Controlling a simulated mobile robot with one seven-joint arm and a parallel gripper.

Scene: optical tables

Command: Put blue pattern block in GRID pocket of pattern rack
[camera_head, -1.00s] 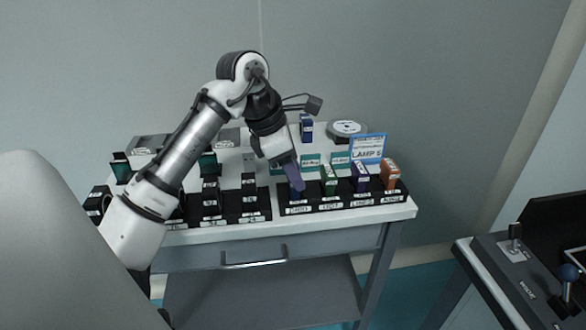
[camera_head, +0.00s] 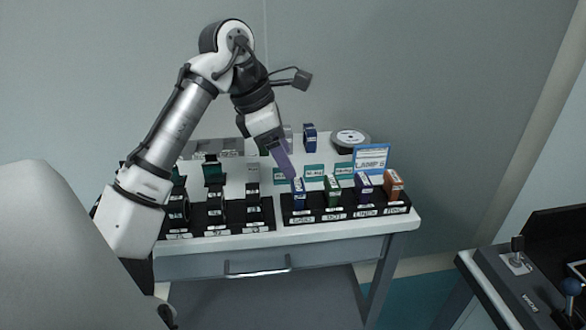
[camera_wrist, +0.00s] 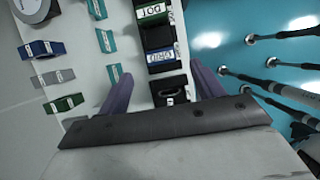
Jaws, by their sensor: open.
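The blue pattern block (camera_head: 298,193) stands upright in the leftmost pocket of the black pattern rack (camera_head: 318,213), on the front right of the table. My gripper (camera_head: 287,170) is open and empty, just above and behind the blue block. In the wrist view its two purple fingers (camera_wrist: 160,84) are spread, with a dark labelled item between and below them. The block's lower part is hidden in the pocket.
A second black rack (camera_head: 237,218) stands to the left. A blue-framed sign (camera_head: 371,158), a round device (camera_head: 350,139) and another blue block (camera_head: 309,138) are behind.

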